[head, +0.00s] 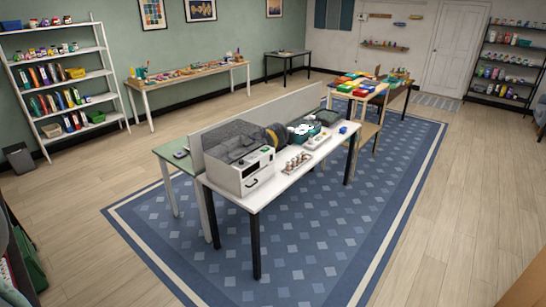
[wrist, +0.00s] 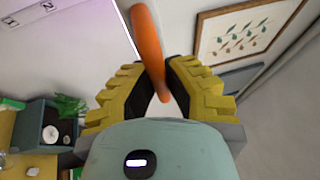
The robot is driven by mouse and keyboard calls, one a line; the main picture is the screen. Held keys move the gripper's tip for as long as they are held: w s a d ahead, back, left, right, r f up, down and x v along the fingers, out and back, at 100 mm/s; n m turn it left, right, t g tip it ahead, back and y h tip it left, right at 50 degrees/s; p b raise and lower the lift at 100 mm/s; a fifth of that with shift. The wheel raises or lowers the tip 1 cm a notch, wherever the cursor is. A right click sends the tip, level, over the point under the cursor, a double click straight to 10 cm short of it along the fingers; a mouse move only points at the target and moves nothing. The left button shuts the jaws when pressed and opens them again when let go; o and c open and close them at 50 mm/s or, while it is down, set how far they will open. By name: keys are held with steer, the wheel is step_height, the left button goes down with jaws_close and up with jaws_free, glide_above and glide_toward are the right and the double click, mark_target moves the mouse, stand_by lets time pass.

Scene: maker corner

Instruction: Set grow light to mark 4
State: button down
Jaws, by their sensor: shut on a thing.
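In the wrist view my gripper (wrist: 164,84) has yellow fingers with black pads. I cannot tell what the orange piece is attached to. A purple-lit strip (wrist: 112,20) shows at the top left, beside a pale surface; it may belong to the grow light, but I cannot tell. The head view does not show my gripper, and I cannot pick out a grow light there.
In the wrist view a green plant (wrist: 70,106) stands by a dark box (wrist: 36,128) at the left. A framed picture (wrist: 245,38) hangs at the upper right. The head view shows a white worktable (head: 262,191) on a blue rug (head: 300,248), with open wooden floor at the right.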

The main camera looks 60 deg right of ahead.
steer(key=shift+w+r+p, duration=0.15)
steer(key=shift+r+p, duration=0.3)
steer(key=shift+r, duration=0.7)
steer(key=c, duration=1.3)
jaws_free()
steer(key=shift+r, duration=0.15)
steer(key=o, duration=0.3)
steer(key=shift+d, duration=0.1)
steer(key=v, duration=1.2)
